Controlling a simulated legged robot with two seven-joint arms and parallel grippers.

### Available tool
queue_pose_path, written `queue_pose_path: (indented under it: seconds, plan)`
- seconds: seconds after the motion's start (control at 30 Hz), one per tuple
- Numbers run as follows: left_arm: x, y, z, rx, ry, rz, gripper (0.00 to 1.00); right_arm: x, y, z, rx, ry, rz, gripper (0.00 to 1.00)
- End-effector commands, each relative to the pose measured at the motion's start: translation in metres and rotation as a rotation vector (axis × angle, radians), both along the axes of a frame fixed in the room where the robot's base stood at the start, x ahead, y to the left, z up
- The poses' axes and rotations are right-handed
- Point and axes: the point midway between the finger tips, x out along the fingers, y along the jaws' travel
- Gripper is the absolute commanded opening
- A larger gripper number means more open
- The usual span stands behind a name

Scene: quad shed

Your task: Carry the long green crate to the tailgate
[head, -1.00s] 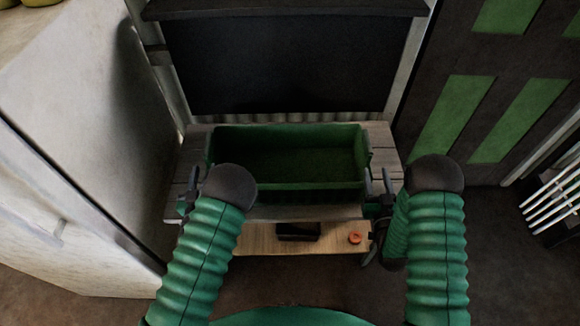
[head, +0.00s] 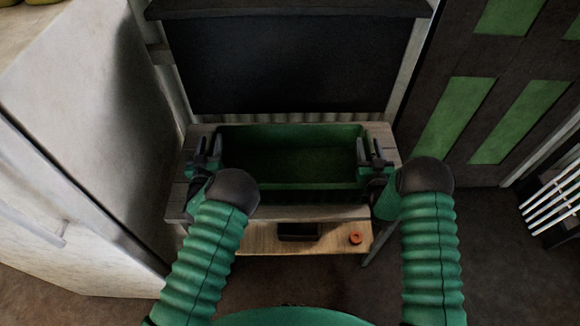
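The long green crate (head: 290,185) sits on the wooden bench top (head: 340,212), long side toward me, and looks empty. My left gripper (head: 207,147) is at the crate's left end with its two dark fingers pointing up and spread. My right gripper (head: 370,149) is at the right end in the same pose, fingers also spread. Both are right by the end walls. The fingers and hands partly hide those ends, so I cannot tell whether they touch the crate. No tailgate can be made out in this view.
A lower light-wood shelf (head: 265,243) holds a dark box (head: 298,231) and an orange ring (head: 355,239). A dark panel (head: 290,65) stands behind the bench. A pale cabinet (head: 80,150) is close on the left. A green-panelled door (head: 455,115) and a white rack (head: 555,195) are on the right.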

Motion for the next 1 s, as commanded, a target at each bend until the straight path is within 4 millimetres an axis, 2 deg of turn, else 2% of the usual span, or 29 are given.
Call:
queue_pose_path:
  seconds: [0.07,0.3,1.0]
  plan:
    - [0.0,-0.0001,0.0,0.0,0.0,0.0,0.32,-0.0001,-0.0001,-0.0002,0.0,0.0,0.0,0.32]
    - [-0.0001,-0.0002,0.0,0.0,0.0,0.0,0.01,-0.0003,-0.0003,-0.0002,0.0,0.0,0.0,0.0]
    - [-0.0002,-0.0001,0.0001,0.0,0.0,0.0,0.0,-0.0006,-0.0009,-0.0004,0.0,0.001,-0.001,0.0]
